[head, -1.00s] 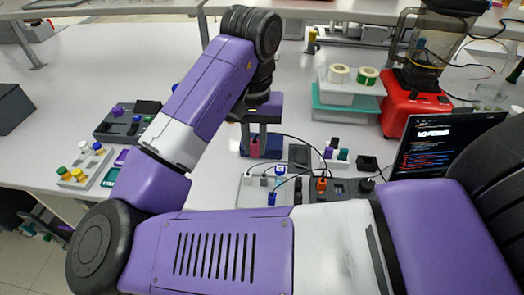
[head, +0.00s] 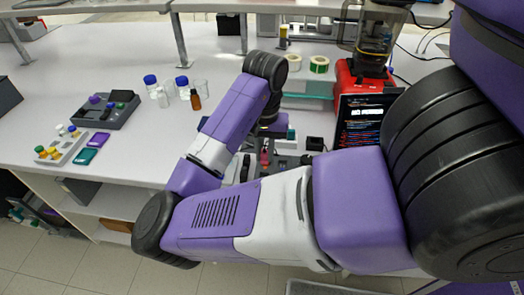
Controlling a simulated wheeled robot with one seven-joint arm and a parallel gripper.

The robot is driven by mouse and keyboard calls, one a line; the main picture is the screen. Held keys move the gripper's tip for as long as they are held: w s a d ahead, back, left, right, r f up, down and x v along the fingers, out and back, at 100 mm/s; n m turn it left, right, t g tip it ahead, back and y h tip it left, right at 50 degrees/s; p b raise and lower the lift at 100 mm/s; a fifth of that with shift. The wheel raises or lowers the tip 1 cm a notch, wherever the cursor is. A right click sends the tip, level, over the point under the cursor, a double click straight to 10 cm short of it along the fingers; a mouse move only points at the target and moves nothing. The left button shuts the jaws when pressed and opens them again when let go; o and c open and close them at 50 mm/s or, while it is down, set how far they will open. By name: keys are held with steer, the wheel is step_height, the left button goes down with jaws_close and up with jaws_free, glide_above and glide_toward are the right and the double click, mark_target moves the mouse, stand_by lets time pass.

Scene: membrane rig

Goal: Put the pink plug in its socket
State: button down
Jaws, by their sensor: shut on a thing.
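My gripper (head: 267,150) is small and partly hidden beneath my arm's wrist. It is shut on the pink plug (head: 265,159), which shows as a small pinkish-red piece below the fingers. The plug is over or at the dark rig (head: 288,161) beside it. I cannot tell whether it touches the rig. I cannot make out the socket, since my arm covers much of the rig.
A laptop (head: 362,122) and a red blender base (head: 356,78) stand to the right. Blue-capped bottles (head: 151,82), a brown bottle (head: 195,99) and a grey box with knobs (head: 105,109) stand at left. The table's middle left is clear.

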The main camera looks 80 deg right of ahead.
mark_target(265, 171)
steer(key=shift+f+b, duration=3.3)
steer(key=shift+f, duration=0.6)
steer(key=c, duration=1.3)
jaws_free()
steer(key=shift+o, duration=0.5)
steer(key=shift+s+f, duration=0.1)
steer(key=shift+s, duration=0.05)
steer(key=r, duration=0.5)
steer(key=r+p, duration=0.1)
steer(key=r, duration=0.2)
steer(key=shift+w, duration=0.25)
